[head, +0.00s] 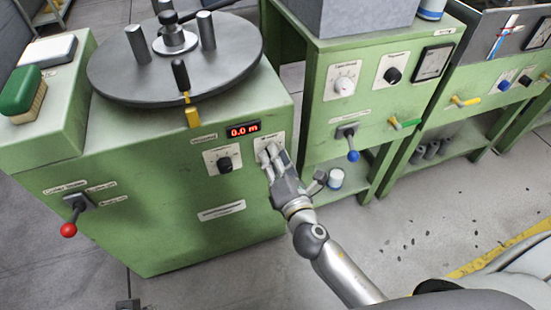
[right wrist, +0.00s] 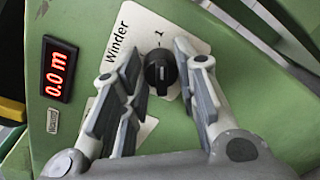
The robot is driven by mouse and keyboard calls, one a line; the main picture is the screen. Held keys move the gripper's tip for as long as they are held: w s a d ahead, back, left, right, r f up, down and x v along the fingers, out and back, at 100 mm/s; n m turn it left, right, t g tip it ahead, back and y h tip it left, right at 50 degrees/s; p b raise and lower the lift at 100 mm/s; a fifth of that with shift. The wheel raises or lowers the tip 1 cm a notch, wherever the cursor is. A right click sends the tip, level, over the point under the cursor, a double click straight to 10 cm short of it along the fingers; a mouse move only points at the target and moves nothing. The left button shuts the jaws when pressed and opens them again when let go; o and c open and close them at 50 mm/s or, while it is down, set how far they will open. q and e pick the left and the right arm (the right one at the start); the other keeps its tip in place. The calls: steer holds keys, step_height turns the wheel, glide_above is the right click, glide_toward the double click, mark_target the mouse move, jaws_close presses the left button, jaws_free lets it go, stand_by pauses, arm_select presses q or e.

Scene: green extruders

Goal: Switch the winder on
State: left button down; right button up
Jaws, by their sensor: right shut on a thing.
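The winder switch is a small black knob (right wrist: 160,72) on a white plate (right wrist: 150,30) labelled "Winder", with an "I" mark above the knob in the right wrist view. A pale line on the knob runs roughly up and down in that view; which end points is hard to tell. My right gripper (head: 268,152) is at this plate on the green cabinet's front. Its fingers, also in the right wrist view (right wrist: 165,82), stand on both sides of the knob and are shut on it. In the head view the hand hides the knob. My left gripper is not in view.
A red display (head: 242,130) reads 0.0 m, beside another black knob (head: 225,163) on the green winder cabinet (head: 160,240). A dark turntable (head: 110,80) with upright pegs tops it. A red-ball lever (head: 69,229) sticks out left. More green benches (head: 385,110) stand right.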

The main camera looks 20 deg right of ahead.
steer(key=o, duration=1)
steer(key=s, duration=1.2)
steer(key=shift+r, duration=0.25)
steer(key=shift+d, duration=0.15)
